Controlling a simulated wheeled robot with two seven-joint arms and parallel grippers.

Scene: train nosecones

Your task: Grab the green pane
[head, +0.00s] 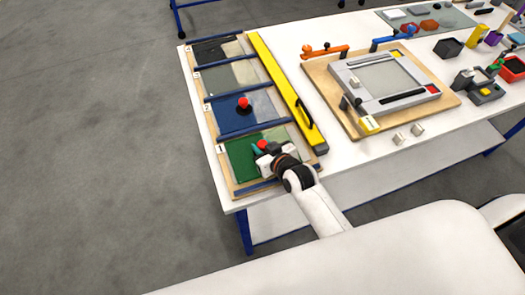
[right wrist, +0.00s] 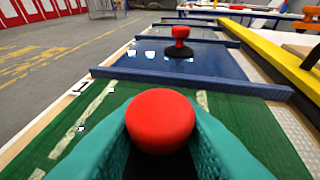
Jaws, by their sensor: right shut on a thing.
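The green pane (head: 241,158) lies flat in the nearest slot of a wooden rack, beside the label 1. It also shows in the right wrist view (right wrist: 245,135). A red knob (right wrist: 160,121) on a dark base stands over the green pane. My right gripper (head: 263,147) is shut on this red knob, with teal fingers on both sides of it in the right wrist view. The pane appears to lie level in its slot; whether it is lifted at all I cannot tell. My left gripper is not in view.
A blue pane (head: 232,119) with another red knob (head: 243,103) lies in the slot behind, past a blue divider. A yellow bar (head: 285,88) runs along the rack's right side. A wooden board with a grey frame (head: 402,104) stands further right.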

